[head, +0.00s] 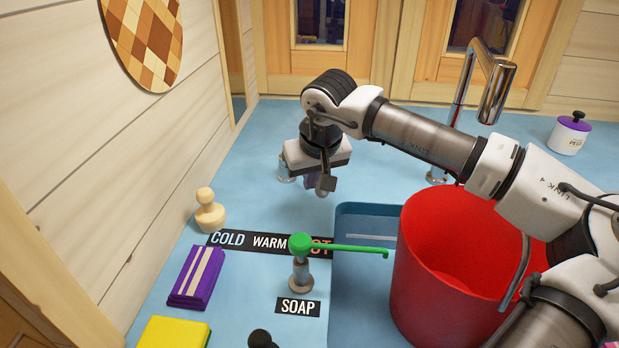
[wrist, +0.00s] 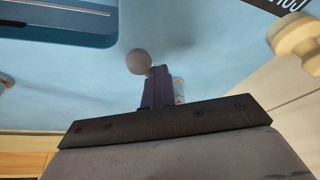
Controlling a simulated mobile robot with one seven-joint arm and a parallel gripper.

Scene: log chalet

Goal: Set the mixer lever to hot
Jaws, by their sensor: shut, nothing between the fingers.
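My gripper (head: 308,182) hangs low over the blue counter, its purple fingers (wrist: 157,88) shut and empty. The mixer's chrome body (head: 286,170) shows just left of and behind it, mostly hidden. A grey rounded knob (head: 322,186), seemingly the lever's end, is to the right of the fingers. In the wrist view the grey ball (wrist: 138,62) is close beside the fingertips at left; I cannot tell whether they touch. The COLD WARM HOT label (head: 268,242) lies in front; HOT is at its right end, partly covered by the green soap pump. The lever's exact direction is unclear.
The green-topped soap pump (head: 301,262) stands in front, its spout over the blue sink (head: 359,285). A red bucket (head: 430,265) fills the sink's right. The chrome faucet (head: 462,85) rises behind my arm.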

